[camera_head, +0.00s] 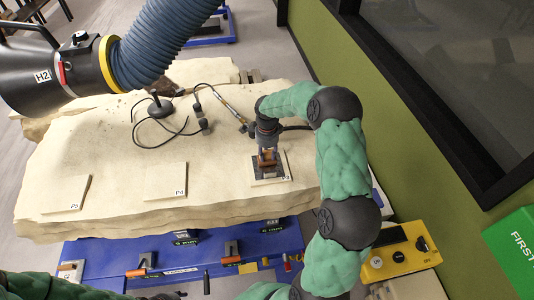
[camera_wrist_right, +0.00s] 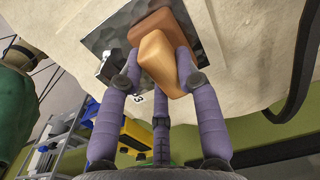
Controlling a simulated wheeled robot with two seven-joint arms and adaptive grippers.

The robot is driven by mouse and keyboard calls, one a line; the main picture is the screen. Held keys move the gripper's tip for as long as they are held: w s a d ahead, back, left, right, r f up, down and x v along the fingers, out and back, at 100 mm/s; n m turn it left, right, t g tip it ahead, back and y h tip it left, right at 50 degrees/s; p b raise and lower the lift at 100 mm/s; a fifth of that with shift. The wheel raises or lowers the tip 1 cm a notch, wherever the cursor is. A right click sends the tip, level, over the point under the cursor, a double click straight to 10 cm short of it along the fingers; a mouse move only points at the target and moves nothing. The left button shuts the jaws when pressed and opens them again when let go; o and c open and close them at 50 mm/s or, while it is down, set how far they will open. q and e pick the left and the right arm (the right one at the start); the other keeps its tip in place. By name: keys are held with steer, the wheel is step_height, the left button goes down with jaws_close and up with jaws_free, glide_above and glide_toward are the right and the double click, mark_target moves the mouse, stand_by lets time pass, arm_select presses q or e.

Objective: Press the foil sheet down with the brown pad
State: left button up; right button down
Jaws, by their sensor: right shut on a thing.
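The foil sheet (camera_wrist_right: 108,38) is a dark, shiny, crinkled square. It lies on the pale tile marked P3 on the stone slab; in the head view the foil (camera_head: 257,173) shows around the gripper's fingers. The brown pad (camera_wrist_right: 160,55) is a block with a lighter tan upper part and a darker brown part against or just above the foil; I cannot tell if it touches. My right gripper (camera_head: 266,158) is shut on the pad over the foil, and its purple fingers (camera_wrist_right: 160,75) flank the tan part. My left gripper is not in view.
Tiles P4 (camera_head: 166,180) and P5 (camera_head: 66,194) lie to the left on the slab (camera_head: 110,150). A black lamp base (camera_head: 160,108) with cables stands behind. A large hose nozzle (camera_head: 70,75) hangs upper left. A yellow box (camera_head: 400,252) stands at lower right.

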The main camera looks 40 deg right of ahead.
steer(key=shift+s, duration=0.1)
stand_by(0.3)
steer(key=shift+r+p, duration=1.6)
steer(key=shift+r, duration=1.85)
